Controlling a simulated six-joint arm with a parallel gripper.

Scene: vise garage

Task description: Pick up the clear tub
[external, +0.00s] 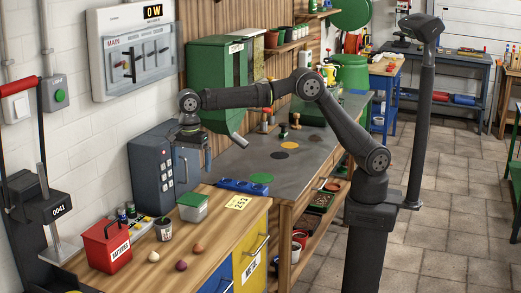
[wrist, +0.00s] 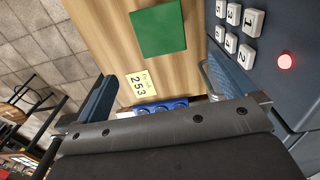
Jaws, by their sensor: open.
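The clear tub (external: 193,208) has a pale see-through body and a green lid. It stands upright on the wooden bench top in the external view. In the wrist view only its green lid (wrist: 158,30) shows, near the top; its body is hidden below the lid. My gripper (external: 192,172) is above the bench, higher than the tub and beside the dark safe. Its two fingers stand wide apart in the wrist view (wrist: 156,92), with nothing between them. The lid lies beyond the fingertips and the gripper is not touching the tub.
The dark safe (external: 152,168) stands close to the gripper; its keypad (wrist: 236,25) shows in the wrist view. A yellow note (external: 238,202) and a blue tray (external: 240,187) are right of the tub.

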